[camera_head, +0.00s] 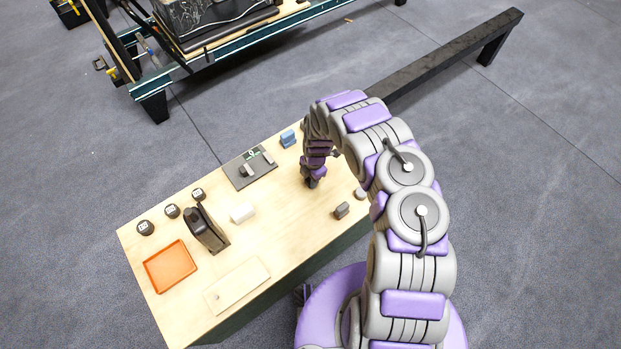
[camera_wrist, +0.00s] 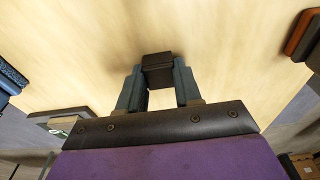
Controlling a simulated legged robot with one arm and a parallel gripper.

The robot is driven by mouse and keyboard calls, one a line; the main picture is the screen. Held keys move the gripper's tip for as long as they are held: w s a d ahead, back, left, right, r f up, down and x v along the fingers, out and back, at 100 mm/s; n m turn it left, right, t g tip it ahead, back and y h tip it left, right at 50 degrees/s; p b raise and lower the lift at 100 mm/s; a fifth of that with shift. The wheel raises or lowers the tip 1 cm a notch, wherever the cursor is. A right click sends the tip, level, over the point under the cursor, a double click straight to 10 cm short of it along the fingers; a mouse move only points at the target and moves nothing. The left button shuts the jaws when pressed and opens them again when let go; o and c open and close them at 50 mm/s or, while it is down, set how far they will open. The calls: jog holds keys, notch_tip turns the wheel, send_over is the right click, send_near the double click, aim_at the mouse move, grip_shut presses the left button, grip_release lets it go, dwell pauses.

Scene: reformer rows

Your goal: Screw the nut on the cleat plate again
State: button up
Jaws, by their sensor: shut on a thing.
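My gripper (camera_wrist: 158,90) points down over the right half of the table, with its two blue-grey fingers closed on a small dark block (camera_wrist: 158,70). The block sits at the fingertips; I cannot tell whether it is the nut or whether it touches the table. In the head view my gripper (camera_head: 312,182) is right of a dark grey plate (camera_head: 239,176) bearing small light grey pieces and a green mark. A pale flat board (camera_head: 240,284) with a small grey stud lies at the front left. I cannot tell for sure which one is the cleat plate.
The wooden table (camera_head: 285,225) also holds an orange tray (camera_head: 170,266), a dark upright holder (camera_head: 205,230), a white block (camera_head: 243,213), a blue block (camera_head: 288,139), a grey block (camera_head: 342,210) and several dark marked pieces (camera_head: 145,227). The table's middle front is clear.

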jog(key=c, duration=0.4)
jog(key=shift+r+p, duration=3.5)
jog(key=shift+p, duration=0.7)
